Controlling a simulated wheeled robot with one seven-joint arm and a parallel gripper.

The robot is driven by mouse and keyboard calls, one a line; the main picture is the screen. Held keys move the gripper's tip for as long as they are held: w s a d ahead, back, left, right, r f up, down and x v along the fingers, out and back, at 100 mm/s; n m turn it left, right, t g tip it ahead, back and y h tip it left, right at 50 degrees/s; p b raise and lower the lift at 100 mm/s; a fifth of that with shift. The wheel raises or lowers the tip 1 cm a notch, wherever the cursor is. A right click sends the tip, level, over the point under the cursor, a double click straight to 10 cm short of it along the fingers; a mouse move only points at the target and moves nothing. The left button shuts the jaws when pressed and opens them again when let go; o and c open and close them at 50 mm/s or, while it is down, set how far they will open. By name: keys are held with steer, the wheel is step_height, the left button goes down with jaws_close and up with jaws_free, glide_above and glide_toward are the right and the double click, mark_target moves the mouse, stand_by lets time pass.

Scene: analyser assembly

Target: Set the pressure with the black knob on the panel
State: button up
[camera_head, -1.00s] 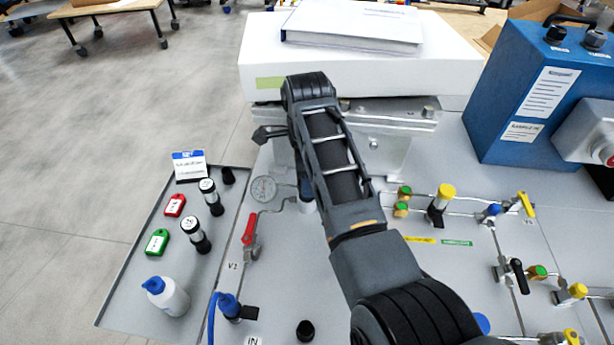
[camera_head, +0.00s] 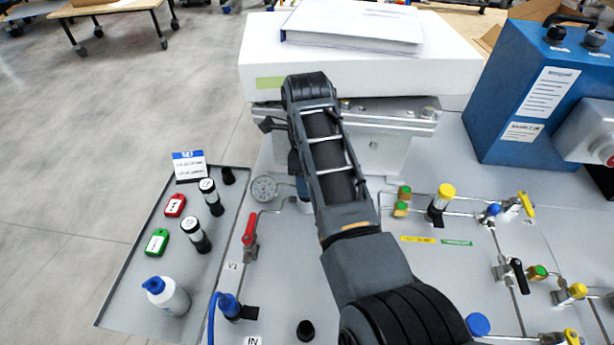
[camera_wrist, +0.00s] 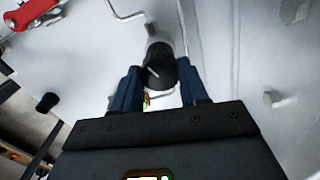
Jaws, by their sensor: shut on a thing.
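The black knob (camera_wrist: 160,70) shows in the wrist view, with a white mark on its face. My gripper (camera_wrist: 160,88) is shut on it, with one dark blue finger on each side. In the head view my arm covers the knob and most of the gripper. A round pressure gauge (camera_head: 264,189) stands on the panel just left of my arm. Its needle is too small to read.
A red-handled valve (camera_head: 250,232) sits on the panel below the gauge. A yellow-capped fitting (camera_head: 441,200) and several small valves stand to the right. A white box (camera_head: 370,70) with a binder (camera_head: 352,27) lies behind. A tray (camera_head: 120,305) holds a bottle and tags.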

steer(key=shift+r, duration=0.1)
steer(key=o, duration=1.1)
steer(key=shift+c, duration=0.2)
step_height(320, 180, up, 7)
steer(key=shift+r+b, duration=0.1)
steer(key=shift+b, duration=0.45)
steer(key=shift+r, duration=0.25)
steer(key=shift+s, duration=0.1)
